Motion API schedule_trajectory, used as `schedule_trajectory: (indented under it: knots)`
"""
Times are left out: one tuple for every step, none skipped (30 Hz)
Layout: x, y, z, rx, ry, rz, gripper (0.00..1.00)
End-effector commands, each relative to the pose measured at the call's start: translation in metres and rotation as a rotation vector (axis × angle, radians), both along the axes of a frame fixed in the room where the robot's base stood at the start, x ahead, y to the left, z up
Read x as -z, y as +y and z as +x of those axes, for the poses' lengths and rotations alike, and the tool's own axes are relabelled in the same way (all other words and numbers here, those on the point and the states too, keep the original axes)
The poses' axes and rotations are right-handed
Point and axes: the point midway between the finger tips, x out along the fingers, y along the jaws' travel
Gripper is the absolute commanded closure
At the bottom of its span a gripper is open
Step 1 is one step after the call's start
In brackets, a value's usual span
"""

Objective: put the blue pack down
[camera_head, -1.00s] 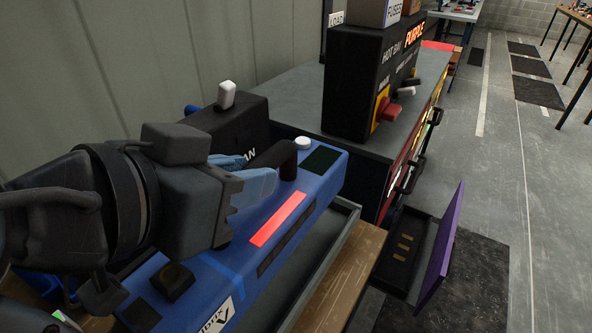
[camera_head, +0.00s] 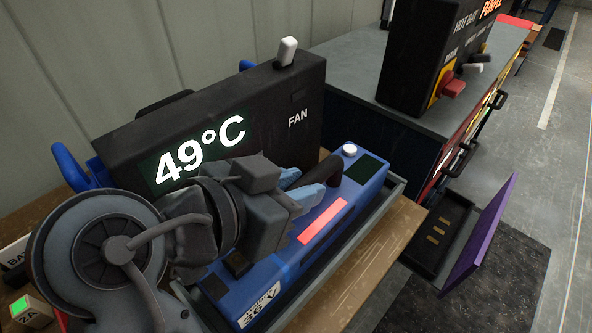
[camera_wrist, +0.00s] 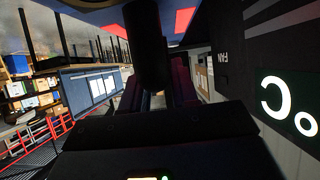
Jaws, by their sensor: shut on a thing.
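The blue pack (camera_head: 343,222) is a long blue box with a red strip, a dark square, a white round button and a "36 V" label. My gripper (camera_head: 308,188) is shut on the pack's dark bar handle (camera_head: 333,168), with pale blue fingers at it. The pack lies lengthwise over the grey tray (camera_head: 396,196), close to its rim. I cannot tell whether its underside touches the tray. My wrist and gripper hide part of the pack's top. In the wrist view the dark handle (camera_wrist: 147,45) stands between the fingers.
A black fan unit (camera_head: 262,105) reading 49°C stands right behind the pack, with a white switch on top. A wooden bench edge (camera_head: 365,265) runs in front. At right are a black "hot bay" box (camera_head: 425,60) and an open drawer with purple front (camera_head: 482,235).

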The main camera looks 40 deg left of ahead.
Motion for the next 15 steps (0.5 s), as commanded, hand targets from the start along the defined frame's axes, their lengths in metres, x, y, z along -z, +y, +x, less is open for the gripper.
schedule_trajectory:
  knots:
    - [-0.0007,-0.0008,0.0008,0.003,-0.001,0.003,1.00]
    - [-0.0004,-0.0009,0.0009,0.003,-0.001,0.004,1.00]
    - [-0.0001,-0.0009,0.0009,0.004,0.000,0.003,1.00]
    - [0.0000,-0.0010,0.0010,0.004,0.000,0.003,1.00]
    - [0.0002,-0.0010,0.0010,0.004,0.001,0.003,1.00]
    - [0.0058,-0.0016,0.0005,0.004,0.011,-0.006,0.70]
    - [0.0060,-0.0016,0.0005,0.004,0.011,-0.006,0.68]
    - [0.0059,-0.0016,0.0006,0.004,0.011,-0.006,0.65]
    - [0.0057,-0.0016,0.0005,0.004,0.011,-0.006,0.61]
    - [0.0054,-0.0015,0.0005,0.004,0.009,-0.005,0.58]
    - [0.0053,-0.0014,0.0005,0.004,0.009,-0.005,0.55]
    - [0.0050,-0.0014,0.0004,0.004,0.008,-0.005,0.51]
    - [0.0048,-0.0013,0.0004,0.004,0.008,-0.005,0.48]
    - [0.0047,-0.0013,0.0004,0.003,0.008,-0.004,0.46]
    - [0.0044,-0.0012,0.0004,0.003,0.008,-0.004,0.46]
